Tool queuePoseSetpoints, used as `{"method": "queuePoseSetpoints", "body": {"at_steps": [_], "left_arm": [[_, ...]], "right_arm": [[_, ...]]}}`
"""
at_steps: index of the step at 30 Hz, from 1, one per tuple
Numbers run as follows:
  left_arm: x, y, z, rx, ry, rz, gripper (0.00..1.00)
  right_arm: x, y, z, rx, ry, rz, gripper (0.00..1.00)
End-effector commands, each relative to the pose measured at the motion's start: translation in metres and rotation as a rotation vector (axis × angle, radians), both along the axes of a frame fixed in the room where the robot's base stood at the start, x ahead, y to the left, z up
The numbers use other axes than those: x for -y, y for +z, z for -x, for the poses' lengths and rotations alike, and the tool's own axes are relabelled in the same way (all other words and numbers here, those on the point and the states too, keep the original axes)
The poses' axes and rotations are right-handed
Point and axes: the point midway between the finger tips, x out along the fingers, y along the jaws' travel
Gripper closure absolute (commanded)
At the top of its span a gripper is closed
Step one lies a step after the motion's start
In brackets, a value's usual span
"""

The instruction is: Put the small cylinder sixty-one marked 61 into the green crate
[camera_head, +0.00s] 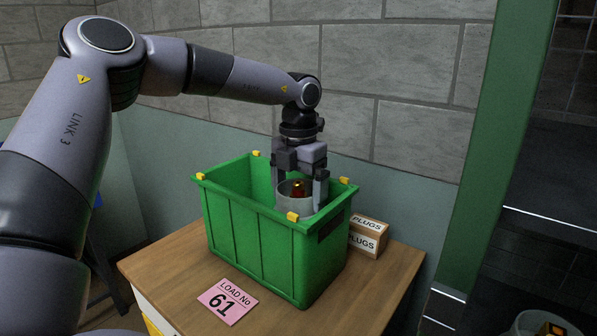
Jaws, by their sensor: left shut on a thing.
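The green crate (250,235) stands on a wooden table, with yellow corner pieces on its rim. My left gripper (298,192) points down into the right part of the crate's opening. It is shut on a small pale grey cylinder (295,205) with a dark copper-coloured top piece. The cylinder is upright at about rim height, and its lower part is hidden behind the crate's front wall. I cannot see a number on it, nor whether it touches the crate's floor. My right gripper is not in view.
A pink card (227,301) reading "LOAD No 61" lies on the wooden table (385,285) before the crate. A grey block wall stands behind. A round container (545,322) is at bottom right.

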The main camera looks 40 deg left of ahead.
Motion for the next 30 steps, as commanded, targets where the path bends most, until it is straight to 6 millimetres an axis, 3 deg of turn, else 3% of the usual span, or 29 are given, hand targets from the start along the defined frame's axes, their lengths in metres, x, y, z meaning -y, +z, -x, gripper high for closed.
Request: {"method": "queuePoseSetpoints", "body": {"at_steps": [5, 14, 25, 26, 30], "left_arm": [[0.0, -0.005, -0.002, 0.008, 0.0, 0.0, 0.92], [0.001, -0.04, -0.001, 0.006, -0.001, 0.001, 0.92], [0.001, -0.045, -0.002, 0.008, -0.001, 0.001, 0.92], [0.0, -0.047, 0.0, 0.002, 0.0, 0.0, 0.01], [0.0, -0.046, 0.0, 0.002, 0.0, 0.0, 0.0]], "right_arm": [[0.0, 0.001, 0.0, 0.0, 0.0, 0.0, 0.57], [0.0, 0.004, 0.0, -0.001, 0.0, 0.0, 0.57], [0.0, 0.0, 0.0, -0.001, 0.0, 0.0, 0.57], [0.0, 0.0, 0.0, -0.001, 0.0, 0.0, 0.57], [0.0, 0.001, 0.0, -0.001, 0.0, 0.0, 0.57]]}}
